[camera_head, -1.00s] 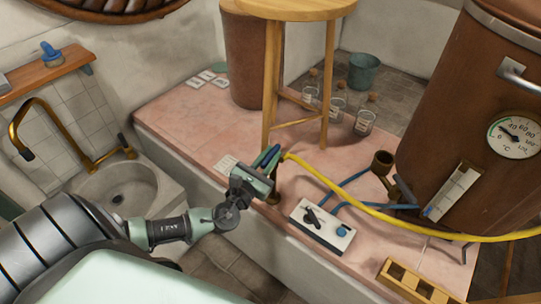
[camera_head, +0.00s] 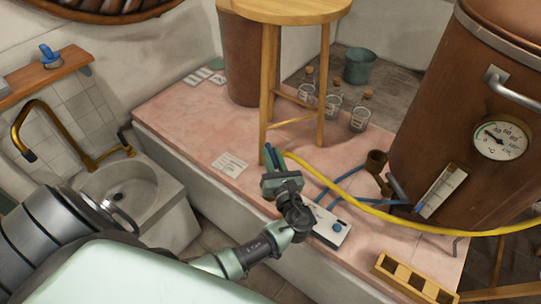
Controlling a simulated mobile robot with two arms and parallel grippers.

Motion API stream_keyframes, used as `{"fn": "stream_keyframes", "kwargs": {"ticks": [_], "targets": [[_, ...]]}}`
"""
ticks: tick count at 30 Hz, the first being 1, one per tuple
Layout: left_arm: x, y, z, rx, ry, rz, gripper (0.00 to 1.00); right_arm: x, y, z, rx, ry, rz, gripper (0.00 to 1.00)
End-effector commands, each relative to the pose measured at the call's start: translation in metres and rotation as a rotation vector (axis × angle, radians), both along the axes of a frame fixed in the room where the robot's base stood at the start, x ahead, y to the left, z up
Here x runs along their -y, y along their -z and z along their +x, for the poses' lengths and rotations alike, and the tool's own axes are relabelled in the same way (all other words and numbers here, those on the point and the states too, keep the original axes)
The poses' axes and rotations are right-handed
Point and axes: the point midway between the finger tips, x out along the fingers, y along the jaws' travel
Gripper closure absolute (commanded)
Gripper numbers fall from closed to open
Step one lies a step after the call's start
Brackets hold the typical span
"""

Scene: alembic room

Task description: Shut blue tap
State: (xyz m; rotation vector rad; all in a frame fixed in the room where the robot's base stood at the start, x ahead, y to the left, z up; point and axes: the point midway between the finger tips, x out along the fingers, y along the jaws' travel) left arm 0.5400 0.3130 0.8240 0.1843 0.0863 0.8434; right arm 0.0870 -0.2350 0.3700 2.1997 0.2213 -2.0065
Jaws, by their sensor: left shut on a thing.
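My left gripper (camera_head: 272,158) is at the front edge of the pink tiled platform, by the end of a yellow hose (camera_head: 345,200). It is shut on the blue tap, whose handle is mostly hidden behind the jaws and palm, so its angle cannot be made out. My right gripper is not in view.
A wooden stool (camera_head: 322,85) stands behind the gripper. A copper vessel with a dial (camera_head: 501,138) is at right, a wooden rack (camera_head: 418,276) in front, a sink (camera_head: 120,190) at left.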

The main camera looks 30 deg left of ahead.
Motion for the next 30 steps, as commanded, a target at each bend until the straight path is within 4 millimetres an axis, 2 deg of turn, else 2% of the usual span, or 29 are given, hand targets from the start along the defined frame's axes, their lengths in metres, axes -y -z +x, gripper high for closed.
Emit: {"fn": "stream_keyframes", "kwargs": {"ticks": [15, 24, 30], "targets": [[0.004, 0.001, 0.008, 0.004, -0.455, 0.002, 1.00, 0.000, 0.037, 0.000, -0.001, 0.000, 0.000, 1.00], [0.003, 0.000, 0.010, 0.005, -0.608, 0.004, 1.00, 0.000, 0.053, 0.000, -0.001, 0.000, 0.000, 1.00], [0.003, -0.002, 0.010, 0.005, -0.651, 0.005, 1.00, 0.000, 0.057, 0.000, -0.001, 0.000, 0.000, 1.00]]}}
